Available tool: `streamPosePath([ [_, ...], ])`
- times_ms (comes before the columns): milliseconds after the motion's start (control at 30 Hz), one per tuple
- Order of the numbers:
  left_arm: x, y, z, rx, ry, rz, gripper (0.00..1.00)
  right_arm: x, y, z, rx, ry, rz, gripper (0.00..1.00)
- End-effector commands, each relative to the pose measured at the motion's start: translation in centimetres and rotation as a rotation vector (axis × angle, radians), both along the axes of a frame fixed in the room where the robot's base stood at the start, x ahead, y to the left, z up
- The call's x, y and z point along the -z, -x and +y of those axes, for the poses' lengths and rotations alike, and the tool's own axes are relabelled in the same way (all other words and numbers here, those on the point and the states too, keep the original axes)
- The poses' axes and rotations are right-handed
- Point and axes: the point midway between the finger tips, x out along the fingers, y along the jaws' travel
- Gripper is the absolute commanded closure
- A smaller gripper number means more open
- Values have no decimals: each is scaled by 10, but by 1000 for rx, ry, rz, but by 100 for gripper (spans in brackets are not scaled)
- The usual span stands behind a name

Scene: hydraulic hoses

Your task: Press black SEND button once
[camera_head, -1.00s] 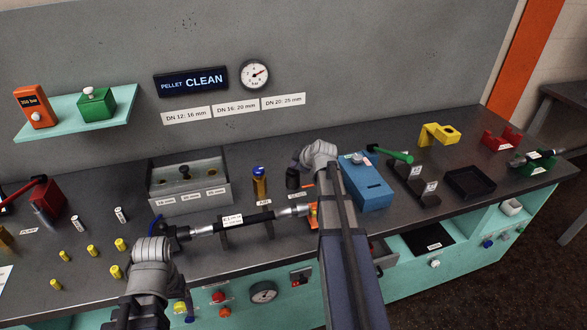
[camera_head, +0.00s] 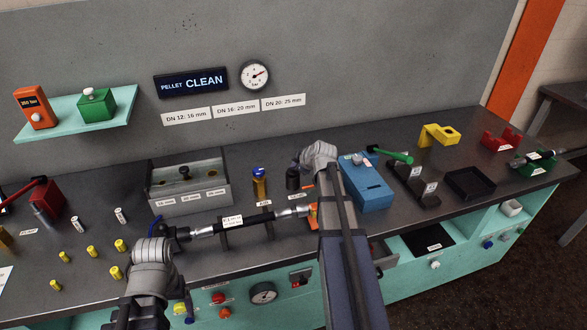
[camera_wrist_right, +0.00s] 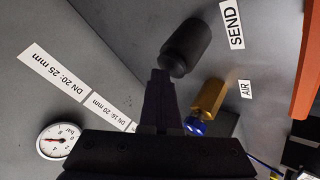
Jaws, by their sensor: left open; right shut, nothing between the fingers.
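The black SEND button (camera_head: 293,179) is a dark cylinder on the bench, left of the blue box. In the right wrist view the black button (camera_wrist_right: 187,47) lies just beyond the fingertips, beside the SEND label (camera_wrist_right: 231,24). My right gripper (camera_wrist_right: 161,76) is shut and empty, its tips very close to the button; I cannot tell whether they touch. In the head view my right gripper (camera_head: 303,161) is partly hidden by its wrist. My left gripper (camera_head: 180,234) is open at the left end of the hose, mostly hidden by its own wrist.
A brass AIR post with a blue top (camera_head: 260,180) stands close left of the button. The blue box (camera_head: 367,185) is to the right. A black hose (camera_head: 258,219) with metal ends lies in front. The wall display (camera_head: 191,82) reads PELLET CLEAN.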

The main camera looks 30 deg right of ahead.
Motion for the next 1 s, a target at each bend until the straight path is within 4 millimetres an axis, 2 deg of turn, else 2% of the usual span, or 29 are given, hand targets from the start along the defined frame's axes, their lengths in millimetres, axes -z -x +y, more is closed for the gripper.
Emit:
streamPosePath([
  [567, 0, 0, 0, 0, 0, 0, 19, 1, 0, 0, -1, -1, 1, 100],
  [1000, 10, 0, 0, 0, 0, 0, 19, 10, 1, 0, -2, 0, 4, 100],
])
